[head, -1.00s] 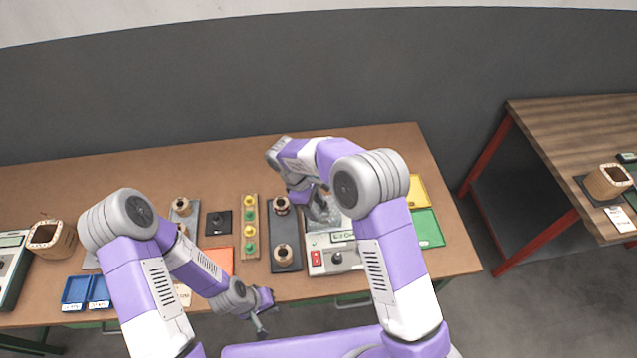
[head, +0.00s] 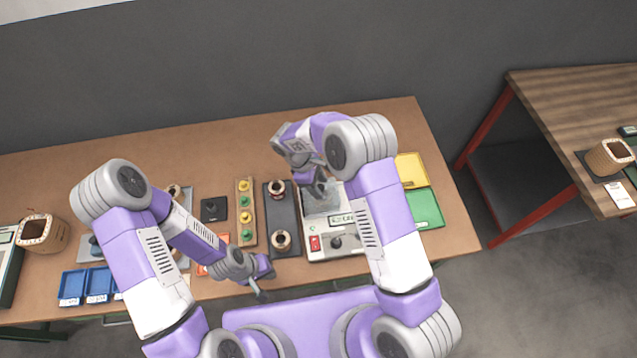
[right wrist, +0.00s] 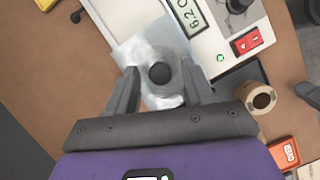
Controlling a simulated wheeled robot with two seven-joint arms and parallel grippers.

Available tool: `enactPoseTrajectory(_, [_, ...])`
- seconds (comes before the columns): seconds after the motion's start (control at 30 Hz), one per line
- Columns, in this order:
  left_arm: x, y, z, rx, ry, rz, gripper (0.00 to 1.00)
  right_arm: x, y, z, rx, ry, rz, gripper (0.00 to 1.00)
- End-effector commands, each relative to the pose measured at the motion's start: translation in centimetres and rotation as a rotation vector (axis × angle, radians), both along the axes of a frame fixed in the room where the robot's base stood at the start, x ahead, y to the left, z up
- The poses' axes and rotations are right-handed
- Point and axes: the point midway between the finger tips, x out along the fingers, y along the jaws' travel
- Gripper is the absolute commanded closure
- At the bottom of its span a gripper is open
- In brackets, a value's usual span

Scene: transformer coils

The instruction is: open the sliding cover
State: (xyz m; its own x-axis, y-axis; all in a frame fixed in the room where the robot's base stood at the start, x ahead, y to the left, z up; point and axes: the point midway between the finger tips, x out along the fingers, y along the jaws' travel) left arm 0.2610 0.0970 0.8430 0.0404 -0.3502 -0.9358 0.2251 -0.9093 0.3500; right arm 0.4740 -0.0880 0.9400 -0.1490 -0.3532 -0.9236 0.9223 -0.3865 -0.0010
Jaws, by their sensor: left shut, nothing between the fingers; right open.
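The sliding cover (right wrist: 150,50) is a translucent, greyish panel on a white instrument box (head: 336,250), with a round dark knob (right wrist: 159,73) on it. In the head view the cover (head: 318,203) lies at the box's back left, partly hidden by my right arm. My right gripper (right wrist: 159,84) is open, with its fingers on either side of the knob; whether they touch it I cannot tell. In the head view the right gripper (head: 318,190) is over the cover. My left gripper (head: 258,290) is shut and empty near the table's front edge.
A dark tray with two coils (head: 280,240) stands left of the box. A wooden strip with yellow and green knobs (head: 246,215) is further left. Yellow (head: 411,170) and green trays (head: 427,208) lie to the right. Blue bins (head: 98,285) are at the front left.

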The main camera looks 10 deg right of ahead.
Motion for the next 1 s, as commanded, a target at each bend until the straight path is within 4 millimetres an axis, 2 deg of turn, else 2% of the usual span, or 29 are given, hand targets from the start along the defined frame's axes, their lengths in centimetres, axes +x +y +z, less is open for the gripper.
enactPoseTrajectory(0.23, [0.0, 0.0, 0.0, 0.000, 0.000, 0.000, 1.00, 0.0, 0.0, -0.1, 0.000, 0.000, 0.000, 0.48])
enactPoseTrajectory(0.57, [0.0, 0.0, 0.0, 0.000, 0.000, 0.000, 1.00, 0.0, 0.0, 0.0, 0.000, -0.001, 0.000, 0.99])
enactPoseTrajectory(0.87, [0.0, 0.0, 0.0, 0.000, 0.000, 0.000, 1.00, 0.0, -0.4, 0.0, -0.001, -0.001, -0.001, 1.00])
enactPoseTrajectory(0.97, [0.0, 0.0, -0.2, 0.000, 0.000, 0.000, 1.00, 0.1, -2.0, 0.0, -0.001, -0.002, -0.002, 1.00])
enactPoseTrajectory(1.0, [0.0, 0.0, -0.2, 0.000, 0.000, 0.000, 1.00, 0.1, -3.2, 0.0, -0.002, -0.002, -0.006, 1.00])
